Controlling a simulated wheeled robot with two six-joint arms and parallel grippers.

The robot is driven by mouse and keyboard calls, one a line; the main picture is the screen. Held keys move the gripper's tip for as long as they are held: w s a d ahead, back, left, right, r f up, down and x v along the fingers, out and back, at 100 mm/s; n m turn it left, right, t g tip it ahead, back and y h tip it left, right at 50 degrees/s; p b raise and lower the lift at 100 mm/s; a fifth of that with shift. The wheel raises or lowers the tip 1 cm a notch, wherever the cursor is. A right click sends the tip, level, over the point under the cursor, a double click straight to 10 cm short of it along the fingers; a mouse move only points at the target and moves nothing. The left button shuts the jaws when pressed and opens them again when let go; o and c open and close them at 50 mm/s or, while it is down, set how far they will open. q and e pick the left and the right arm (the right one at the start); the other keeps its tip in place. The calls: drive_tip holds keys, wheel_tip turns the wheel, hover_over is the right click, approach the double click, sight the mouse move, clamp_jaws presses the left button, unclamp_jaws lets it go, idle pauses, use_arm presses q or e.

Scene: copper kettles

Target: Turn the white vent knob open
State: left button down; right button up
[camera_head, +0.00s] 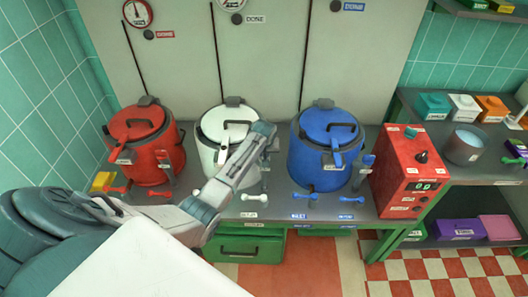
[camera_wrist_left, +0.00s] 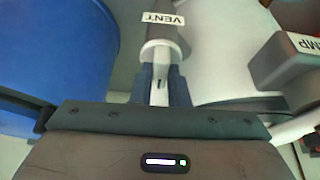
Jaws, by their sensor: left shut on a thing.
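The white kettle (camera_head: 222,127) stands between a red and a blue kettle. The white vent knob (camera_wrist_left: 160,88) is at its side, between my finger pads in the left wrist view. A white plate reading VENT (camera_wrist_left: 165,22) shows just beyond it. My left gripper (camera_wrist_left: 162,84) is shut on the knob. In the head view my left gripper (camera_head: 266,140) reaches to the white kettle's right side, and my arm hides the knob there. The knob's angle is hard to tell. My right gripper is not in view.
The blue kettle (camera_head: 314,160) stands close to the right of my gripper, the red kettle (camera_head: 158,150) to the left. A grey part with a partly cut label (camera_wrist_left: 290,68) lies near my gripper. A red control box (camera_head: 405,170) stands at the counter's right.

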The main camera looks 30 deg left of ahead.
use_arm(q)
drive_tip(key=shift+w+r, duration=0.1)
drive_tip(key=shift+r, duration=0.05)
drive_tip(key=c, duration=1.4)
unclamp_jaws()
drive_tip(key=b+v, duration=0.2)
drive_tip(key=v, duration=0.8)
drive_tip(key=shift+r, duration=0.3)
drive_tip(key=shift+d, duration=0.1)
